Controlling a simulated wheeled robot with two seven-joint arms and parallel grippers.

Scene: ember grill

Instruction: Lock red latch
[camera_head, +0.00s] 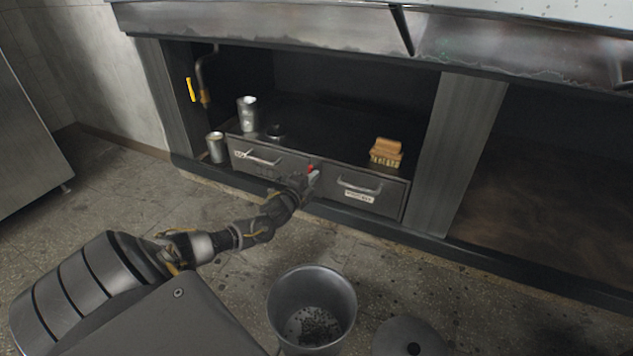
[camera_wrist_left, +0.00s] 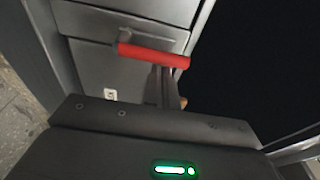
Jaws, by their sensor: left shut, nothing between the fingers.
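The red latch (camera_wrist_left: 153,56) is a red bar that lies across the left wrist view, just beyond my left fingertips. In the head view only a small bit of the red latch (camera_head: 310,168) shows, between the two drawer fronts. My left gripper (camera_head: 313,176) is in front of the drawers at the latch. In the wrist view its fingers (camera_wrist_left: 159,84) are together, with nothing seen between them. The fingertips are at or just under the red bar; I cannot tell whether they touch it. My right gripper is not in view.
The left drawer (camera_head: 285,164) and right drawer (camera_head: 385,193) have bar handles. On top stand a metal cup (camera_head: 247,115) and a wooden brush (camera_head: 386,151). A smaller cup (camera_head: 215,147) stands at the left. A metal bucket (camera_head: 312,285) and a round lid (camera_head: 408,338) are on the floor.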

